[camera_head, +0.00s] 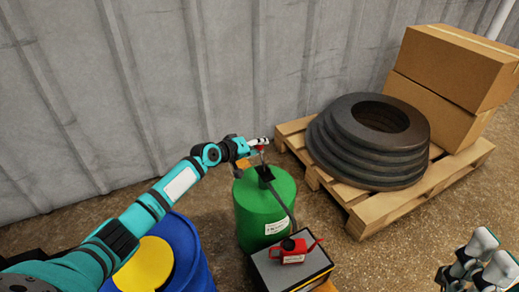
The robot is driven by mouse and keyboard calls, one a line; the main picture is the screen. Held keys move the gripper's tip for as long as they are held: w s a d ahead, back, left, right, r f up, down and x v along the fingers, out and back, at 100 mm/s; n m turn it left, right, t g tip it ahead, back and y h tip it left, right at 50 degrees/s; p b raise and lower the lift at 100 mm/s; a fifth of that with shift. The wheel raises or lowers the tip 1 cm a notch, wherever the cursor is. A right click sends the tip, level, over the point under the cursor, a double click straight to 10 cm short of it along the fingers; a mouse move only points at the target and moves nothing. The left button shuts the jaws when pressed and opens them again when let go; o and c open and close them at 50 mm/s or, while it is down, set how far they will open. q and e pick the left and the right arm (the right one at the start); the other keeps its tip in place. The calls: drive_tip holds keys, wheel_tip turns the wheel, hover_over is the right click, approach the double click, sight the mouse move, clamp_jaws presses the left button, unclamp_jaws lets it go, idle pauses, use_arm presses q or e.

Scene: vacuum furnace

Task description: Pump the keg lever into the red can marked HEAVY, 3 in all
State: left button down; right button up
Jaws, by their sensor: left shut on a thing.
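The green keg (264,212) stands on the ground in the middle, with a dark pump head (265,173) on top. My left gripper (260,142) is shut on the red grip of the keg lever, above and slightly left of the pump head; the fingers hide most of the grip. A dark hose (284,200) runs from the pump down toward the red can (292,251). The can is upright on a grey-topped box (266,267), with its spout to the right; its label is too small to read. My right gripper (478,262) is at the lower right, away from the keg.
A blue drum (190,258) with a yellow top stands left of the keg, under my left arm. A wooden pallet (385,213) at the right carries stacked black tyres (340,150) and cardboard boxes (455,65). A corrugated wall (200,70) closes the back. Ground between pallet and can is clear.

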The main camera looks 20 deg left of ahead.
use_arm(q)
drive_tip(key=shift+f, duration=0.4)
drive_tip(key=c, duration=1.3)
unclamp_jaws()
drive_tip(key=o, duration=0.3)
drive_tip(key=shift+a+r, duration=0.1)
drive_tip(key=shift+r, duration=0.05)
drive_tip(key=v, duration=1.2)
